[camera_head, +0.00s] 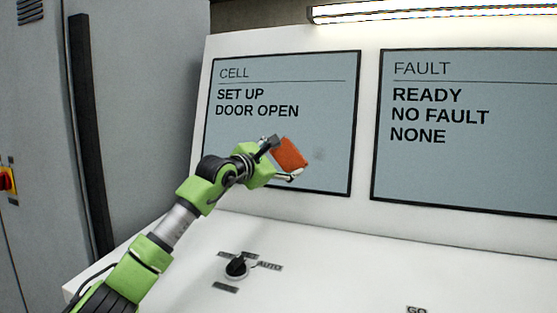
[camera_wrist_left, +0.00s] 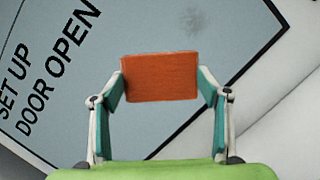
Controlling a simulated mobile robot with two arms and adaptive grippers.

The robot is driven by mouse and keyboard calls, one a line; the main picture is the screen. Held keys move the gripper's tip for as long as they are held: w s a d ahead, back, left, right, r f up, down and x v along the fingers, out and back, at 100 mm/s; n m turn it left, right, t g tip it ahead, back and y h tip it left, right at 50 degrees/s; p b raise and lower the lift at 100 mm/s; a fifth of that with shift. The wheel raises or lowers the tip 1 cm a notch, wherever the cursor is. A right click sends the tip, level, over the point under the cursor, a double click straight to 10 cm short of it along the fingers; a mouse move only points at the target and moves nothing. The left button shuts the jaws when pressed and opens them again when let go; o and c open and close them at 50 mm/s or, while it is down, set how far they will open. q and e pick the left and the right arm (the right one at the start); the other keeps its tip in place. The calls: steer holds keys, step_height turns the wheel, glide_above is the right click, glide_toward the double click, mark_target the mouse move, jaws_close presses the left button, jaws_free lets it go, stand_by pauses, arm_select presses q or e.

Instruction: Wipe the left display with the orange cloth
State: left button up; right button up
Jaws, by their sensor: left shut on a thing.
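The orange cloth (camera_head: 290,153) is a small folded block held in front of the left display (camera_head: 240,142). My left gripper (camera_head: 281,158) is shut on it. In the left wrist view the cloth (camera_wrist_left: 160,76) sits between the two fingers of the gripper (camera_wrist_left: 160,85). The left display reads CELL, SET UP, DOOR OPEN. A faint grey smudge (camera_head: 319,154) is on the display just right of the cloth. The smudge also shows in the left wrist view (camera_wrist_left: 194,20), above the cloth. I cannot tell whether the cloth touches the display. My right gripper is not in view.
A right display (camera_head: 470,170) reads FAULT, READY, NO FAULT, NONE. A black rotary knob (camera_head: 236,267) marked AUTO stands on the white console (camera_head: 350,265) below. A grey cabinet (camera_head: 35,150) with a red and yellow switch (camera_head: 6,180) is at the left.

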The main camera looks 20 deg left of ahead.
mark_target(272, 157)
arm_select(q)
steer(key=shift+w+d+f+b, duration=0.1)
steer(key=shift+d+b, duration=0.5)
steer(key=shift+d, duration=1.3)
steer(key=shift+d+b, duration=0.45)
steer(key=shift+d, duration=0.55)
steer(key=shift+d+b, duration=0.3)
steer(key=shift+d, duration=0.5)
steer(key=shift+w+d+b, duration=0.15)
steer(key=shift+d+b, duration=0.15)
steer(key=shift+d, duration=0.55)
steer(key=shift+w+d, duration=0.1)
steer(key=shift+d, duration=0.9)
steer(key=shift+b, duration=0.35)
steer(key=shift+s+a+p, duration=0.15)
steer(key=shift+a+p, duration=0.05)
steer(key=shift+a, duration=1.75)
steer(key=shift+s+a+p, duration=0.1)
steer(key=shift+a+p, duration=0.05)
steer(key=shift+a, duration=1.75)
steer(key=shift+s+a+p, duration=0.1)
steer(key=shift+a+p, duration=0.5)
steer(key=shift+a, duration=1.3)
steer(key=shift+a+p, duration=0.6)
steer(key=shift+a, duration=0.75)
steer(key=shift+s+a, duration=0.1)
steer(key=shift+a, duration=0.45)
